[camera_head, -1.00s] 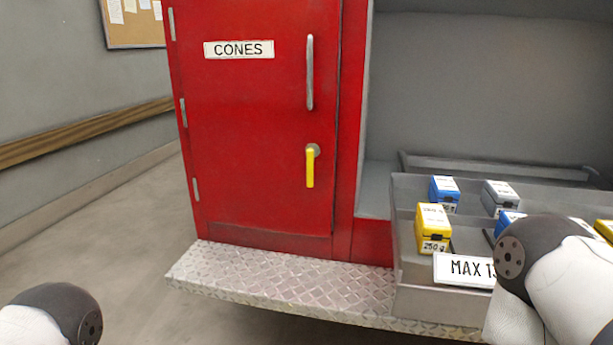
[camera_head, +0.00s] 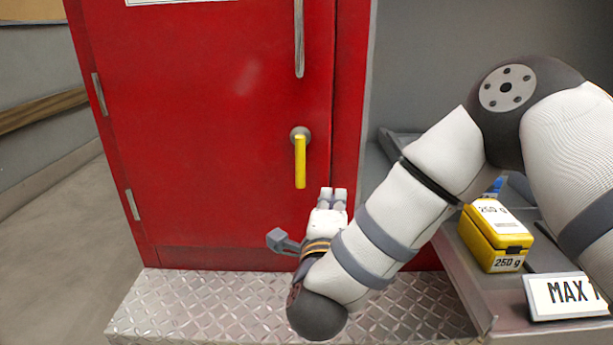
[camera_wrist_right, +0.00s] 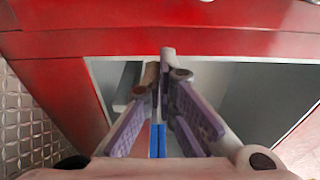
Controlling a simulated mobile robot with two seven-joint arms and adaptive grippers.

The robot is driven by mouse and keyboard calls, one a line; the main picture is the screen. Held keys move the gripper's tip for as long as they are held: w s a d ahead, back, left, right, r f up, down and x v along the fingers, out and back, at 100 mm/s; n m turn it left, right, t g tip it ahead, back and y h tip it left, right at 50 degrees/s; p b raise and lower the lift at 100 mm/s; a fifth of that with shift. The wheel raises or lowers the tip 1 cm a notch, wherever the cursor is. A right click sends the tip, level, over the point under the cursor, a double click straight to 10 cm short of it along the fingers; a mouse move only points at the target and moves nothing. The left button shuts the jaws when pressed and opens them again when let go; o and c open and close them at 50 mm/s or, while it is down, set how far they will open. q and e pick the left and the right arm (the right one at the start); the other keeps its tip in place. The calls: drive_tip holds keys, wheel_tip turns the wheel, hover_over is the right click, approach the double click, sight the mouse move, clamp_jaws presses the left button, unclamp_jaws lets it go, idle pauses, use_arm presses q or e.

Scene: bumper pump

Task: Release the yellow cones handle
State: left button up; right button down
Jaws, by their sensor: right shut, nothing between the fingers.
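The yellow handle (camera_head: 300,162) hangs straight down from its round grey mount on the red door (camera_head: 215,130). The door is closed. My right gripper (camera_head: 334,193) is in front of the door, below and a little right of the yellow handle, and looks apart from it. Its fingers are together and empty. They also show in the right wrist view (camera_wrist_right: 166,62), with red panels beyond them. I cannot make out the yellow handle in the wrist view. My left gripper is not in view.
A vertical grey bar handle (camera_head: 299,40) is above the yellow one. A diamond-plate step (camera_head: 190,305) runs below the door. At right, a grey tray (camera_head: 470,285) holds a yellow 250 g box (camera_head: 490,238) behind a MAX sign (camera_head: 565,297). My right arm covers part of it.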

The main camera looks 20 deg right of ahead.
sight(300, 162)
drive_tip(key=w, duration=0.9)
drive_tip(key=shift+w+d, duration=0.1)
drive_tip(key=shift+d, duration=0.15)
drive_tip(key=shift+a, duration=0.2)
